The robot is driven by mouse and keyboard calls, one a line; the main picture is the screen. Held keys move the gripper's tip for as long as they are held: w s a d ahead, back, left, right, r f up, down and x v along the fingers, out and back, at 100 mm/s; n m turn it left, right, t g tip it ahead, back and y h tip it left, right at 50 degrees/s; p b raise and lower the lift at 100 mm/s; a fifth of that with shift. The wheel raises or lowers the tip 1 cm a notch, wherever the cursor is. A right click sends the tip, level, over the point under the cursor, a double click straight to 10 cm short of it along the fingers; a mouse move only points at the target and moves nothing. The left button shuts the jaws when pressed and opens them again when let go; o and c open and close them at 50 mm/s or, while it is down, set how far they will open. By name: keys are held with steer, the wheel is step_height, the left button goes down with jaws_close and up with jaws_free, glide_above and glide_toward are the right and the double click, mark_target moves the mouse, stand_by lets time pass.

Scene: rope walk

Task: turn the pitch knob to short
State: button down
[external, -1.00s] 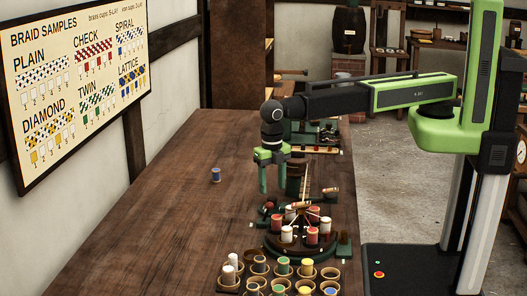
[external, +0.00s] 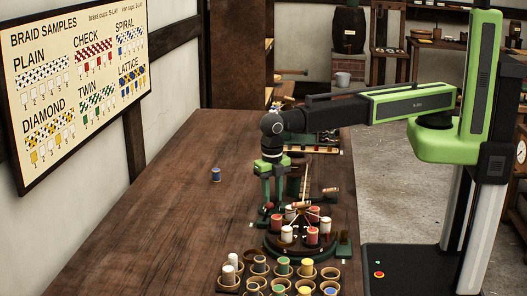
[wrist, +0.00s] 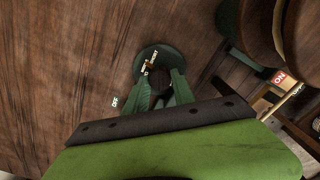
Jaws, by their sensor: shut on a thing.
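In the wrist view the pitch knob is a dark round piece (wrist: 159,80) on a dark green disc (wrist: 149,56) with small pale marks, too small to read surely. My gripper (wrist: 161,84) has its two green fingers on either side of the knob and is shut on it. In the external view my gripper (external: 274,203) points straight down at the bench, just behind and left of the braiding machine (external: 284,254). The knob is mostly hidden there by the fingers, and its setting cannot be told.
The machine's ring carries several red and white bobbins, close to my gripper. Cups of coloured bobbins (external: 282,270) stand in front. A blue spool (external: 216,175) stands alone on the bench (external: 160,230), whose left part is clear.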

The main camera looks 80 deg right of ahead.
mark_target(271, 199)
steer(key=shift+m, duration=2.9)
steer(key=c, duration=1.1)
jaws_free()
steer(key=shift+o, duration=0.2)
steer(key=shift+r, duration=0.1)
step_height(271, 199, up, 17)
steer(key=p, duration=1.7)
steer(key=shift+w, duration=0.15)
